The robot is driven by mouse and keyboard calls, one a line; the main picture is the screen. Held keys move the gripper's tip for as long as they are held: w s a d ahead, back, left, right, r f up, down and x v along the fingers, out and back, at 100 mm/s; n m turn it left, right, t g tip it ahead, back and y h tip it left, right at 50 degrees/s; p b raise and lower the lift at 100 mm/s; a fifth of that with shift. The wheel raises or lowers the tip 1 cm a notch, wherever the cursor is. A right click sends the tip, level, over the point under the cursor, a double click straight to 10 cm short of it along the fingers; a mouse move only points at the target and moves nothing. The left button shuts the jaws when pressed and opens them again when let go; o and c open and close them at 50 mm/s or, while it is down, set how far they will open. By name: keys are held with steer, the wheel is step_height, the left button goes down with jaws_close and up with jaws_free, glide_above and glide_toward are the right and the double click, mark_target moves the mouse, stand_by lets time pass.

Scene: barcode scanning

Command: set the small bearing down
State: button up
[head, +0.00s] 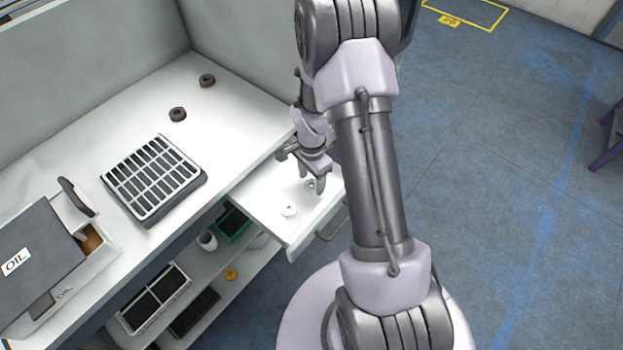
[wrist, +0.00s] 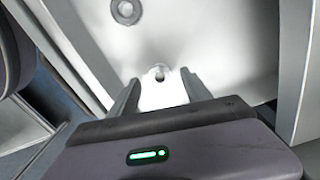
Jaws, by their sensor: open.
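My gripper (head: 315,184) is over the open white drawer (head: 268,215), pointing down with its fingers apart. A small pale bearing (head: 310,185) is at the fingertips. In the wrist view, the small bearing (wrist: 160,73) shows just beyond the gap between the two fingers of my gripper (wrist: 160,86), partly blurred into the bright drawer floor. I cannot tell whether it touches a finger. Another pale ring-shaped bearing (head: 289,211) lies flat on the drawer floor, apart from the gripper; it also shows in the wrist view (wrist: 126,11).
The drawer's walls and front handle (head: 332,226) surround the gripper closely. On the worktop stand a black-and-white slotted tray (head: 153,180), two dark brown rings (head: 207,80) (head: 178,114), and an oil box (head: 35,262). Bins (head: 153,298) sit on lower shelves.

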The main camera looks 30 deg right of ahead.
step_height(320, 180, up, 15)
steer(key=a+p, duration=0.1)
steer(key=p, duration=0.2)
step_height(320, 180, up, 12)
steer(key=n+t, duration=0.3)
steer(key=n, duration=0.2)
glide_above(308, 185)
steer(key=s+a, duration=0.4)
steer(key=a, duration=0.2)
steer(key=s+a+r+n+t+y, duration=0.1)
steer(key=s+a+r+n, duration=0.2)
steer(key=s+a+r, duration=0.1)
steer(key=s+a+r+n+t+y, duration=0.1)
steer(key=s+a+r+n, duration=0.2)
steer(key=s, duration=0.6)
step_height(308, 185, up, 3)
steer(key=shift+s+a+r+n+t, duration=0.1)
steer(key=shift+s+a+n+t, duration=0.25)
steer(key=shift+a, duration=0.9)
steer(key=shift+f+b, duration=2.55)
steer(key=shift+f, duration=0.15)
